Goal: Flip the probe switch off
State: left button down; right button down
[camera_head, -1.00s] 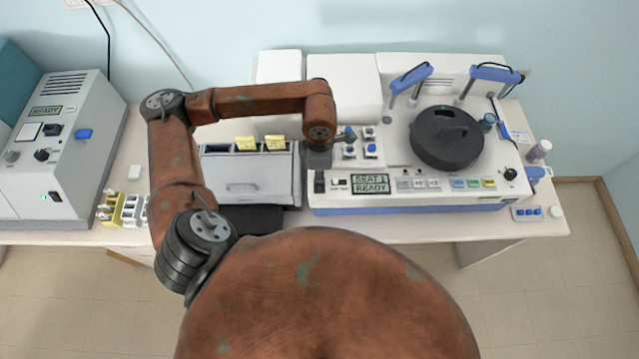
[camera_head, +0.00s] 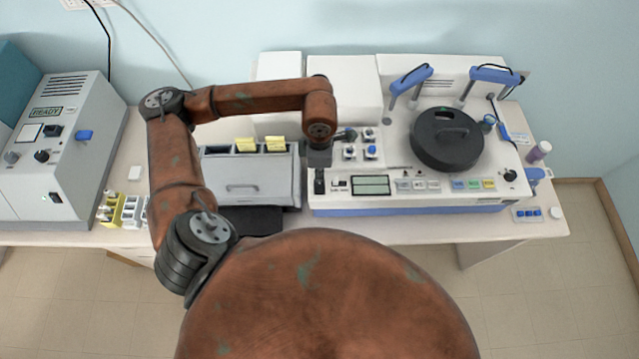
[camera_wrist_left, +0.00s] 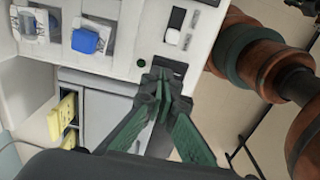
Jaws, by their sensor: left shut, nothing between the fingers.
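My left gripper (camera_head: 319,160) is at the front left corner of the white machine (camera_head: 420,197), just behind a black rocker switch (camera_head: 319,184) on its front panel. In the left wrist view the green fingers (camera_wrist_left: 163,74) are together and empty, with their tips close to a dark switch recess (camera_wrist_left: 177,66). Whether they touch it, I cannot tell. No label naming the probe switch is readable. The machine's display (camera_head: 370,185) is lit pale green but shows no text. My right gripper is not in view.
A grey box (camera_head: 250,185) with yellow tabs stands left of the machine. A round black lid (camera_head: 447,139) is on the machine's right half. A grey instrument (camera_head: 60,150) stands at the far left.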

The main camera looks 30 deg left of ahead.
pick_arm(q)
jog(key=shift+r+p, duration=0.7)
jog(key=shift+r, duration=1.75)
